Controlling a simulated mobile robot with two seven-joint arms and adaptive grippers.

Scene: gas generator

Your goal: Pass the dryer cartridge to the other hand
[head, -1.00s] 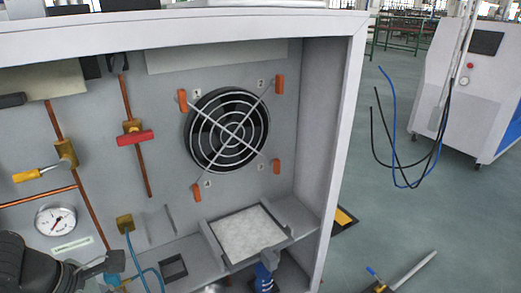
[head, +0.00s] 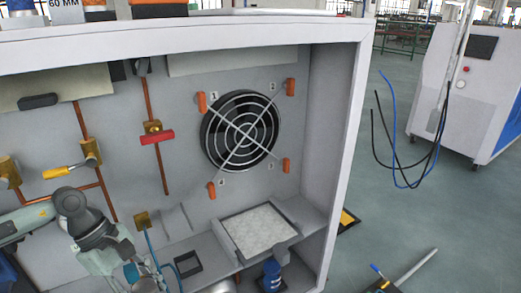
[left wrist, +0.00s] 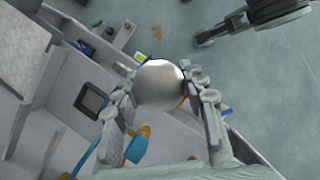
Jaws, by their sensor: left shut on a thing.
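The dryer cartridge, seen as a smooth silver rounded end (left wrist: 160,82), sits between the fingers of my left gripper (left wrist: 163,95) in the left wrist view. The fingers are shut on it, one on each side. A dark ribbed part with grey finger-like links, apparently my right gripper (left wrist: 250,22), shows at the top right of the left wrist view, apart from the cartridge. Its jaw opening is unclear.
The white cabinet (head: 345,140) holds a fan (head: 240,131) with orange clips, a red-handled valve (head: 152,137), a yellow-handled valve (head: 60,172) and a tray with a pale pad (head: 258,231). A blue-topped part (head: 271,274) is below the tray.

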